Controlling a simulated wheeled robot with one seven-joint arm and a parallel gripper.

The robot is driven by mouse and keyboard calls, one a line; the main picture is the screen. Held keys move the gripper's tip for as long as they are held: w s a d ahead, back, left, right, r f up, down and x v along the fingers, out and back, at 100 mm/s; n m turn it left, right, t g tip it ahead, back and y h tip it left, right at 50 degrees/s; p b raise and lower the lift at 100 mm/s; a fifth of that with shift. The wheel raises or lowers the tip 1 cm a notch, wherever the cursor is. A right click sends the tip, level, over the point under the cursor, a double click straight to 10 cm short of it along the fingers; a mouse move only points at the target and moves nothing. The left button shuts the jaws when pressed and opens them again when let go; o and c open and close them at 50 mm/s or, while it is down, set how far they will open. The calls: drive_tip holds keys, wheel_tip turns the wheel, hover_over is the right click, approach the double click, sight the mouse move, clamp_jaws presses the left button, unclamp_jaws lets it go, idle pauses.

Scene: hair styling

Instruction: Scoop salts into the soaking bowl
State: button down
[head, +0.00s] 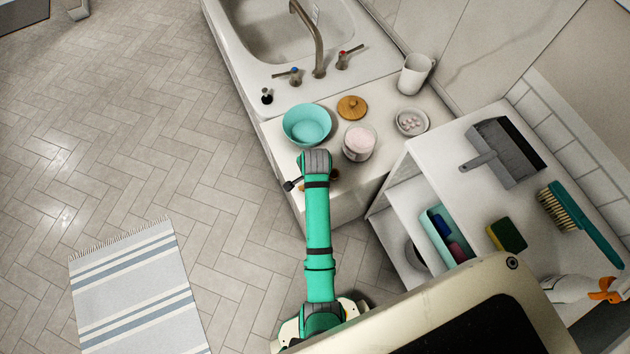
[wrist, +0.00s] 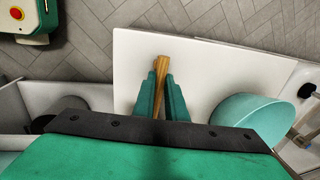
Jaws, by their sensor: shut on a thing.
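The teal soaking bowl (head: 307,125) sits on the white counter beside the sink and looks empty. It also shows at the right in the wrist view (wrist: 250,125). A clear jar of pale pink salts (head: 359,142) stands open to the right of the bowl. My gripper (wrist: 160,88) is shut on a wooden piece, seemingly the scoop's handle (wrist: 162,72), over the counter's near end. In the head view my arm hides most of the gripper and the scoop. I cannot see whether the scoop holds any salts.
A round wooden lid (head: 352,107) lies behind the jar. A small dish of pale pieces (head: 411,122) and a white mug (head: 415,74) stand to its right. The sink (head: 285,30) is at the back. A shelf unit (head: 440,150) with a dustpan (head: 505,152) stands at right.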

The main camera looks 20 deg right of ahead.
drive_tip(key=shift+r, duration=0.1)
wheel_tip(320, 180, up, 3)
drive_tip(key=shift+d+r, duration=0.1)
drive_tip(key=shift+d, duration=0.05)
drive_tip(key=s+a+r, duration=0.7)
drive_tip(key=s+r, duration=0.2)
drive_tip(key=s, duration=0.3)
drive_tip(key=shift+a+r, duration=0.2)
drive_tip(key=shift+r, duration=0.1)
